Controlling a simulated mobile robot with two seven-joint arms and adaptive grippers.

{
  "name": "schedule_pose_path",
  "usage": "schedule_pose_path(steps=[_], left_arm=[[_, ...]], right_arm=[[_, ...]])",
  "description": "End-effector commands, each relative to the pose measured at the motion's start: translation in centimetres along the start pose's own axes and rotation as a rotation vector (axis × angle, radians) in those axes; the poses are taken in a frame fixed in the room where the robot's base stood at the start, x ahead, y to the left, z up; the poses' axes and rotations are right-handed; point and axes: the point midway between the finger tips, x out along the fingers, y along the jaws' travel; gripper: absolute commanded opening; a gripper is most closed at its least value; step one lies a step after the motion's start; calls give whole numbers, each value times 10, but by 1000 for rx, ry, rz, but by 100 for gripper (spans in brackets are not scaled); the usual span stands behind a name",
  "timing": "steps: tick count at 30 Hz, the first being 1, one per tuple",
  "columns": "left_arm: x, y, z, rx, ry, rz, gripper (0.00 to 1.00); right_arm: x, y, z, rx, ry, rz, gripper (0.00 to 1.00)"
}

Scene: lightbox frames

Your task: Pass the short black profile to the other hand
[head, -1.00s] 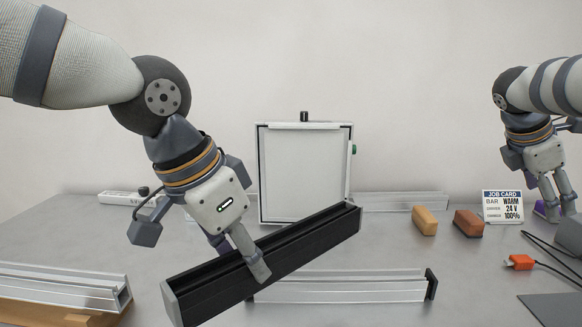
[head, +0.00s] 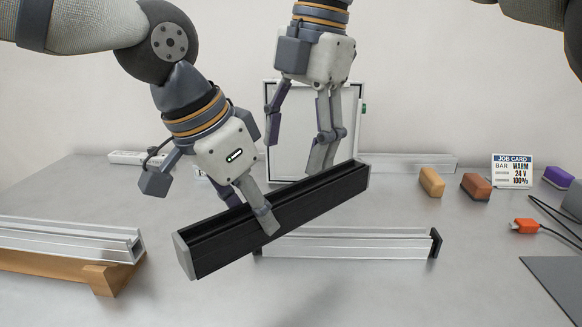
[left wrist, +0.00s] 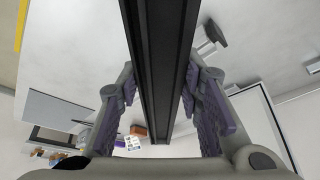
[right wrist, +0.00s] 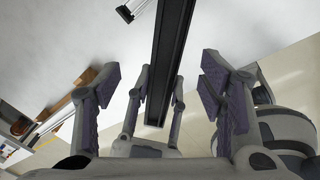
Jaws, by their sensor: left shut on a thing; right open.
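The short black profile (head: 315,202) is held in the air, tilted up to the right, with a grey end cap at its near left end. My left gripper (head: 254,210) is shut on it left of its middle. The left wrist view shows the profile (left wrist: 160,60) running between the fingers. My right gripper (head: 298,150) is open, pointing down just above or behind the profile's middle, right of my left gripper. In the right wrist view the profile (right wrist: 170,50) passes between its spread fingers, without visible contact. The right gripper's exact depth is unclear in the head view.
A silver profile with a black end cap (head: 345,244) lies beneath. Another silver profile (head: 70,238) rests on a wooden support (head: 105,277) at left. A white framed panel (head: 285,110) stands behind. The job card (head: 512,171), coloured blocks (head: 475,187) and orange connector (head: 524,226) are at right.

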Motion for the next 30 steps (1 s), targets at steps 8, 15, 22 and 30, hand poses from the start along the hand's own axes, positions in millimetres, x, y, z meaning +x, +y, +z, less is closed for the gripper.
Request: schedule_pose_path(steps=[8, 15, 22, 30], left_arm=[[0, 0, -1, 0, 2, -1, 0], [-1, 0, -1, 0, 3, -1, 0], [-1, 0, -1, 0, 3, -1, 0], [-1, 1, -1, 2, 3, 2, 0]], right_arm=[[67, -1, 0, 1, 1, -2, 63], [93, -1, 1, 3, -1, 0, 63], [94, 0, 1, 3, -2, 1, 63], [94, 1, 0, 3, -2, 5, 9]])
